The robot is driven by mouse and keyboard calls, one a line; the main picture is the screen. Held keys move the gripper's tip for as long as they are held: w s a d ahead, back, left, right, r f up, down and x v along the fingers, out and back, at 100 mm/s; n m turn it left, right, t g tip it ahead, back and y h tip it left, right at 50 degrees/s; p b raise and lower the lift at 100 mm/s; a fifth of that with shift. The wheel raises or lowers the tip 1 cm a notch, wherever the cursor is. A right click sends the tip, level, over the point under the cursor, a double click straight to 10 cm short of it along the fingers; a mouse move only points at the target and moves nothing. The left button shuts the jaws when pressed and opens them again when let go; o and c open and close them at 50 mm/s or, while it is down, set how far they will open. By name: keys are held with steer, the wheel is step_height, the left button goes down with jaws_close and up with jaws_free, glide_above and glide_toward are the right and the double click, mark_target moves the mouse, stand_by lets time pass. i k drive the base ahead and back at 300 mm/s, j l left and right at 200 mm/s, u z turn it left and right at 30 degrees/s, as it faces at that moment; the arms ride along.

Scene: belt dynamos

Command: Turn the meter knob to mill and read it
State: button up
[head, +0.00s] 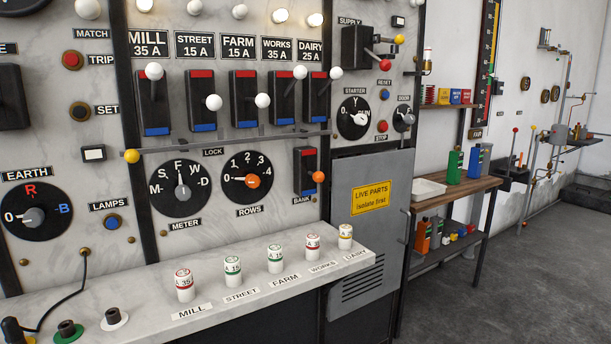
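The meter knob (182,192) is a grey knob on a round black dial (170,205) at the left-centre of the marble panel. The dial carries the letters M, S, F, W and D in an arc, with M at the far left. The knob's pale pointer appears to point up, at or close to F. A METER label (186,224) sits below the dial. The MILL 35 A label (148,45) is above the first switch. I cannot make out a meter reading in this view. My gripper is not in view.
The rows dial (247,178) with an orange knob is just right of the meter dial. A lock bar (230,143) runs above both. A marble ledge (225,280) with several labelled fuses juts out below. A workbench (455,190) stands at right, beside open floor (510,280).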

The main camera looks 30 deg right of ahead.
mark_target(182, 192)
steer(key=i+j+z, duration=0.1)
steer(key=j+z, duration=0.15)
steer(key=z, duration=0.15)
steer(key=i+j+z, duration=0.1)
steer(key=j+z, duration=0.45)
steer(key=z, duration=0.2)
